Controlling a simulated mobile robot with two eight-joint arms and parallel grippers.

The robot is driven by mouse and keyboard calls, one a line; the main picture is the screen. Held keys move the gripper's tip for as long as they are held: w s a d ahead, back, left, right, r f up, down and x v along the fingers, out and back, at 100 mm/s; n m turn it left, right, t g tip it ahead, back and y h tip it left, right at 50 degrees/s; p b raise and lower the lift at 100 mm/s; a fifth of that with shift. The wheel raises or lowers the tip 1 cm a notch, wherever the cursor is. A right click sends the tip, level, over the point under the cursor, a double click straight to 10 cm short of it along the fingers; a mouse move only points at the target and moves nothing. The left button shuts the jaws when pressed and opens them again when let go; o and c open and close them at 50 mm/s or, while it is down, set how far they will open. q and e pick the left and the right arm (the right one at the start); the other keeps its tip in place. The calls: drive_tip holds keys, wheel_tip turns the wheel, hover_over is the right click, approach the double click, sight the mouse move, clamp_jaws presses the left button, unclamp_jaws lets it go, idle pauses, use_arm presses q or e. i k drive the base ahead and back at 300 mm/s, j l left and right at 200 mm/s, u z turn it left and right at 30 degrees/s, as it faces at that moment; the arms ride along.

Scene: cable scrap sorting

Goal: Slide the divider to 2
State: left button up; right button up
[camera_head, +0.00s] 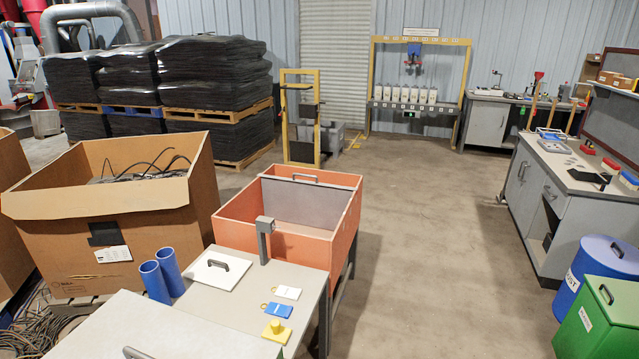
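An orange open-topped bin (227,219) on dark legs stands in the middle of the view. A grey panel (299,201), which looks like the divider, stands upright across the inside of the bin, near its far end. Any position numbers on the bin are too small to read or hidden. A dark handle (305,178) shows at the bin's far rim. Neither of my grippers is in view, and nothing is seen touching the panel.
A large cardboard box (95,225) stands left. Floor (430,220) right of the bin is clear.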

sight(306, 202)
drive_tip(key=i+l+z, duration=0.3)
drive_tip(key=i, duration=0.15)
drive_tip(key=i+z, duration=0.45)
drive_tip(key=i, duration=1.15)
drive_tip(key=i+u, duration=0.2)
drive_tip(key=i, duration=0.3)
drive_tip(key=i+l+u, duration=0.15)
drive_tip(key=i, duration=0.35)
drive_tip(key=i+l+u, duration=0.2)
drive_tip(key=i, duration=0.3)
drive_tip(key=i+l+u, duration=0.15)
drive_tip(key=i+u, duration=0.2)
drive_tip(key=i+l+u, duration=0.2)
drive_tip(key=u, duration=0.15)
drive_tip(key=i+l+u, duration=0.55)
drive_tip(key=l+u, duration=0.2)
drive_tip(key=l, duration=0.15)
